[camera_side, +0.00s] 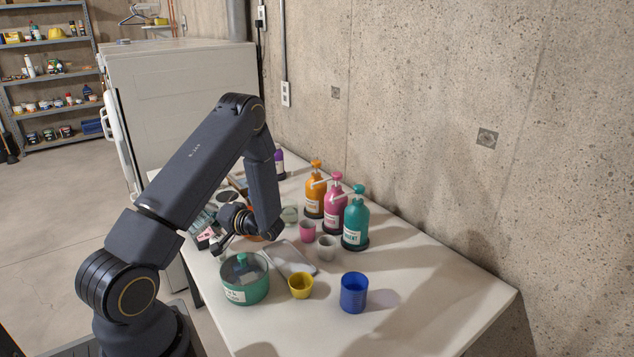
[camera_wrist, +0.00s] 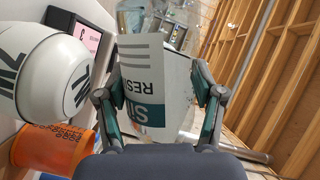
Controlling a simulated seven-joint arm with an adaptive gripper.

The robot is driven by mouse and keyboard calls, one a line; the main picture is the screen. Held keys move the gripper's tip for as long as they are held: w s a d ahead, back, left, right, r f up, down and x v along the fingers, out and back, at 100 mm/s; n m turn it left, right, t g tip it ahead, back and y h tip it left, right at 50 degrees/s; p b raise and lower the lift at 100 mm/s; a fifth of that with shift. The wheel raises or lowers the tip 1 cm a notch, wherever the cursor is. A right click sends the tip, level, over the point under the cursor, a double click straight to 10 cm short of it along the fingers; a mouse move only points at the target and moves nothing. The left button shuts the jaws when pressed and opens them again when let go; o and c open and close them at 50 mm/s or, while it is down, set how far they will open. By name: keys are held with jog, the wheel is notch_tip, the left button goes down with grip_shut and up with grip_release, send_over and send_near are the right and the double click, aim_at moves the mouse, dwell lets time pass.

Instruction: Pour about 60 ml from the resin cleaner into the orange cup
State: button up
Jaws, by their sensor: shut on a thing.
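My gripper (camera_wrist: 158,110) is shut on the resin cleaner (camera_wrist: 185,80), a clear container with a white and teal label whose text starts "RES" and appears upside down in the wrist view. The fingers press on both its sides. In the side view my gripper (camera_side: 228,228) is over the far left part of the table. The held container cannot be clearly told there, and only a sliver of orange shows behind the gripper. No liquid stream can be made out.
A white rounded container (camera_wrist: 40,70) with dark lettering is close at left in the wrist view. Orange (camera_side: 315,195), pink (camera_side: 335,205) and teal (camera_side: 355,222) pump bottles stand along the wall. A green tub (camera_side: 246,290), yellow cup (camera_side: 301,286) and blue cup (camera_side: 353,293) stand in front.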

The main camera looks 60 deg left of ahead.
aim_at(216, 200)
dwell(0.6)
jog(key=n, duration=0.1)
jog(key=w+r+n+t, duration=0.1)
jog(key=shift+w+a+r+n+h, duration=0.1)
jog(key=shift+n+h, duration=0.2)
jog(key=shift+w+a+r+n+t, duration=0.15)
jog(key=shift+w+n+t, duration=0.2)
jog(key=shift+n, duration=0.25)
jog(key=shift+w+r+n+t, duration=0.15)
jog(key=shift+w+n+t, duration=0.15)
jog(key=shift+n, duration=0.3)
jog(key=shift+s+r+n+t, duration=0.15)
jog(key=shift+r+n+t, duration=0.1)
jog(key=shift+r+n, duration=0.4)
jog(key=shift+r+n+t, duration=0.15)
jog(key=shift+n+t, duration=0.35)
jog(key=shift+n, duration=0.15)
jog(key=shift+w+a+f+n+t, duration=0.1)
jog(key=shift+w+f+n+t, duration=0.05)
jog(key=shift+n+t, duration=0.4)
jog(key=shift+w+f+n+t, duration=0.1)
jog(key=shift+n+t, duration=0.25)
jog(key=shift+n, duration=0.3)
